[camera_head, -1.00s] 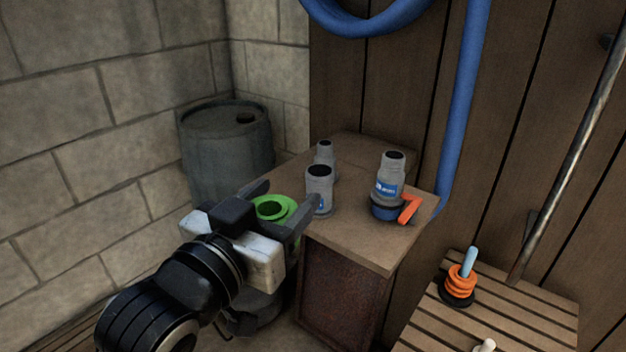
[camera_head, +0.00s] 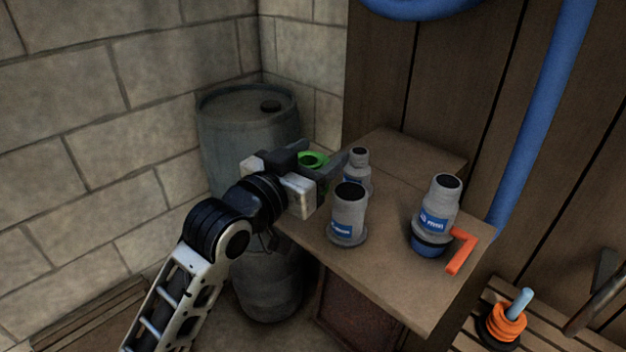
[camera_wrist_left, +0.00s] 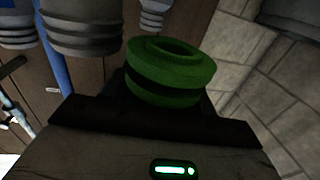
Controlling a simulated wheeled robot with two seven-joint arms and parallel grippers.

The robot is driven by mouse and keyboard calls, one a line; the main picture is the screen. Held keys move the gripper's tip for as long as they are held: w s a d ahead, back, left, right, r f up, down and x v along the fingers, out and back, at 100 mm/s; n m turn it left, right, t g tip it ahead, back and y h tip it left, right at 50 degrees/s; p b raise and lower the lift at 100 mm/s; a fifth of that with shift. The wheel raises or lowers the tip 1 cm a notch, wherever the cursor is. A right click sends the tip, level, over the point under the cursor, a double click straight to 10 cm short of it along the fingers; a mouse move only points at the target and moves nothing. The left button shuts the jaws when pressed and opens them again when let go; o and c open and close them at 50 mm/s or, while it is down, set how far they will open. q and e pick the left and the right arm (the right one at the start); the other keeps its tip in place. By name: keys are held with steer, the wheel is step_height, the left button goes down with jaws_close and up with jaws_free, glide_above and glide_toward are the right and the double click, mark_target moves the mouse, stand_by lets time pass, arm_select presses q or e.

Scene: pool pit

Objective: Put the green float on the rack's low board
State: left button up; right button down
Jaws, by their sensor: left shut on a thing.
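The green float (camera_head: 312,159) is a ring-shaped piece with a hole in its top. My left gripper (camera_head: 325,158) is shut on it, at the left edge of the wooden stand in the head view. In the left wrist view the float (camera_wrist_left: 170,75) sits upright between the dark fingers. Its lower part is hidden by the gripper. I cannot pick out the rack's low board for certain. My right gripper is not in view.
Grey bottle-like fittings (camera_head: 348,212) and (camera_head: 437,210) stand on the wooden stand (camera_head: 385,270), one with an orange handle (camera_head: 461,252). A barrel (camera_head: 245,125) stands behind my arm. An orange ring stack (camera_head: 508,322) sits on slats at lower right.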

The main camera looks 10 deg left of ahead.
arm_select(q)
steer(key=w+f, duration=0.1)
steer(key=w+a+f, duration=0.1)
steer(key=f, duration=0.1)
steer(key=shift+w+f, duration=0.3)
steer(key=shift+w, duration=0.1)
steer(key=shift+f, duration=1.6)
steer(key=shift+f, duration=0.1)
steer(key=o, duration=1.1)
steer(key=shift+c, duration=0.2)
